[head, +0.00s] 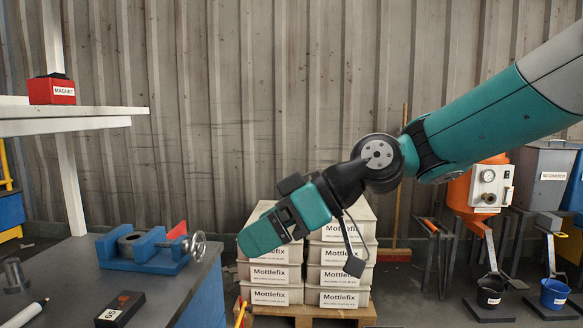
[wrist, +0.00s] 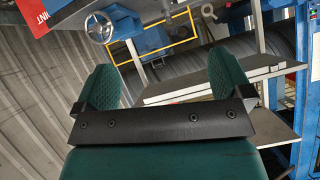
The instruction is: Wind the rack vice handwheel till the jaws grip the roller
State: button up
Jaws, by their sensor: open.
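The blue vice (head: 145,257) sits on the dark bench top at the lower left of the head view. A grey round roller (head: 131,241) stands between its jaws; I cannot tell whether they touch it. The spoked metal handwheel (head: 197,246) is on the vice's right end, by the bench edge. In the wrist view the handwheel (wrist: 99,27) shows at the upper left, beyond the left finger, with blue vice parts (wrist: 122,20) beside it. My gripper (head: 258,238) is right of the handwheel in the picture, apart from it. Its green fingers are spread and empty.
A black labelled box (head: 119,310) and a marker (head: 24,314) lie on the bench front. A white shelf (head: 70,112) carries a red magnet box (head: 51,90) above. Stacked Mottlefix boxes (head: 338,277) stand on a pallet behind my gripper. A red piece (head: 177,230) rises behind the vice.

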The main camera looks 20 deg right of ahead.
jog(key=s+d+r+m+g+h+p, duration=0.1)
jog(key=s+r+m+h+p, duration=0.1)
jog(key=s+r+p, duration=0.3)
jog(key=s+h+p, duration=0.1)
jog(key=s+p, duration=0.2)
jog(key=shift+s+d+p, duration=0.15)
jog(key=shift+s+p, duration=0.1)
jog(key=shift+p, duration=0.05)
